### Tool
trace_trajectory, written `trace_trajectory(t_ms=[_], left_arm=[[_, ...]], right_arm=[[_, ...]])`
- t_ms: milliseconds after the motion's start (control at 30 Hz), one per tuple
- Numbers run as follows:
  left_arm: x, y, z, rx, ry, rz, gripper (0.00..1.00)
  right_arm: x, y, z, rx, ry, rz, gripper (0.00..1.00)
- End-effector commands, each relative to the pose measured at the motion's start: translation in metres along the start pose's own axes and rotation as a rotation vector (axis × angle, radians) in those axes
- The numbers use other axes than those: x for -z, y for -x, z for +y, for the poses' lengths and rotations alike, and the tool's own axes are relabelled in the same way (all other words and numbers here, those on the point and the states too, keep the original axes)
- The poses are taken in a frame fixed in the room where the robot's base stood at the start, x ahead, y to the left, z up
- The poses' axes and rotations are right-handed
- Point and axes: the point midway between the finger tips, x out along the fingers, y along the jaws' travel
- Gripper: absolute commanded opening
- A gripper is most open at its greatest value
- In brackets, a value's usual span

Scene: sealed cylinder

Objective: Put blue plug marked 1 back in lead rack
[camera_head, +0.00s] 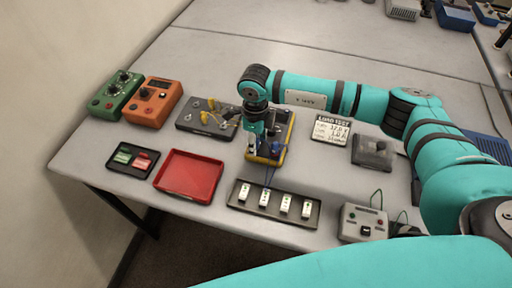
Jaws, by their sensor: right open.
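My right gripper (264,150) is open and points down over a dark block with yellow edges (287,146). Small dark blue shapes show by its fingers, but I cannot make out a "1" or tell which is the blue plug. I cannot tell for sure which thing is the lead rack. The gripper hides part of the yellow-edged block. My left gripper is not in view.
A grey panel with yellow knobs (207,118) stands left of the gripper. Green (116,95) and orange (153,101) meters, a red tray (188,177), a label card (331,129), a grey block (372,153) and a grey box (363,222) surround it. The far table is mostly clear.

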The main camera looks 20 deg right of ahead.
Motion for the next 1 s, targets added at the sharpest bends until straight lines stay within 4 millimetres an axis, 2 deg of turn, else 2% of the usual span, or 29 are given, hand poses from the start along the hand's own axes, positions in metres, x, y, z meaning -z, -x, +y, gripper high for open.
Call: trace_trajectory(t_ms=[1000], left_arm=[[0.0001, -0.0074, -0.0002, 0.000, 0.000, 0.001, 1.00]], right_arm=[[0.0000, -0.0014, -0.0002, 0.001, 0.000, 0.000, 0.46]])
